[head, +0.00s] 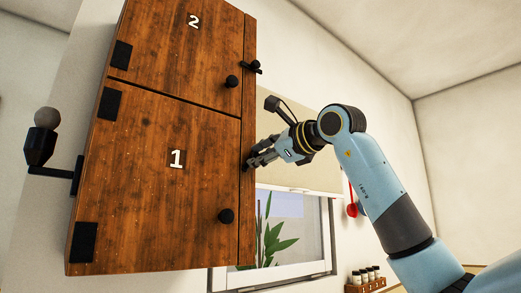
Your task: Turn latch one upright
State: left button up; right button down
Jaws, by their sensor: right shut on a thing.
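A wooden wall cabinet (150,225) has a lower door marked 1 (177,158) and an upper door marked 2 (194,21). Latch one (247,160) is a dark piece on the cabinet's right edge strip beside the lower door. My right gripper (258,157) reaches it from the right and is shut on it. The fingers cover much of the latch, so its exact angle is hard to tell. Latch two (254,67), beside the upper door, lies roughly crosswise over the edge strip. Both doors look closed. My left gripper is not in view.
Round black knobs stick out from the lower door (226,215) and the upper door (232,81). A dark bracket with a round ball (46,118) juts out left of the cabinet. A window with a plant (274,240) and a small rack of jars (367,281) are behind.

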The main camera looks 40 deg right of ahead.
jog(key=shift+n+p, duration=1.05)
jog(key=shift+n, duration=1.75)
jog(key=shift+h, duration=0.3)
jog(key=c, duration=1.1)
grip_release()
jog(key=shift+s, duration=0.1)
jog(key=shift+s+d+r, duration=0.1)
jog(key=shift+s, duration=1.75)
jog(key=shift+s+d+r, duration=0.1)
jog(key=shift+s, duration=1.7)
